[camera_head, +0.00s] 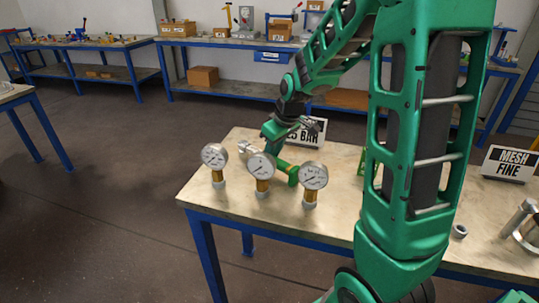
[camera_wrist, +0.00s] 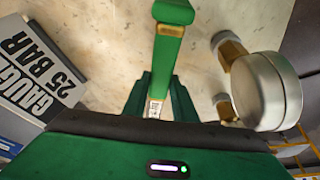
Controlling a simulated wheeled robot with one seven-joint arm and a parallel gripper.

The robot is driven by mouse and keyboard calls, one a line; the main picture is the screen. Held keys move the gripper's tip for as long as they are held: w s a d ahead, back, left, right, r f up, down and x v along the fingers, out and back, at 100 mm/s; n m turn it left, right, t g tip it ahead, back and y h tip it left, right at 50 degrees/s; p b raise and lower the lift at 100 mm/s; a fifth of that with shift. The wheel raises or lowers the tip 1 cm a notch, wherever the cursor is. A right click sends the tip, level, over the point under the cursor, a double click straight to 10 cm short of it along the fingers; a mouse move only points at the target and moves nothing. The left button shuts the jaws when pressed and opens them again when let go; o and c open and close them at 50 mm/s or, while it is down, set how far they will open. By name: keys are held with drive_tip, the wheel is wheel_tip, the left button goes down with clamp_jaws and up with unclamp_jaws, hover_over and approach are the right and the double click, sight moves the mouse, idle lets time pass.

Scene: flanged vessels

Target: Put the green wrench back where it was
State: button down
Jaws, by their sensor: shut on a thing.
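The green wrench (camera_wrist: 166,62) runs up from between my fingers in the wrist view. My gripper (camera_wrist: 160,84) is shut on it. In the head view a green part of the wrench (camera_head: 287,168) shows just behind and between the middle gauge (camera_head: 262,166) and the right gauge (camera_head: 313,177), low over the table (camera_head: 215,200). My gripper (camera_head: 277,150) reaches down behind the gauges there. I cannot tell whether the wrench touches the table.
The left gauge (camera_head: 215,156) stands upright beside the other two. A "GAUGE 25 BAR" sign (camera_head: 314,129) is behind my gripper. It also shows at left in the wrist view (camera_wrist: 38,75). A gauge (camera_wrist: 262,90) is close on the right. A "MESH FINE" sign (camera_head: 510,163) stands farther right.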

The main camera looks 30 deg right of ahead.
drive_tip(key=c, duration=1.4)
unclamp_jaws()
drive_tip(key=shift+f, duration=0.1)
drive_tip(key=shift+o, duration=0.2)
drive_tip(key=v, duration=1)
drive_tip(key=shift+r, duration=0.35)
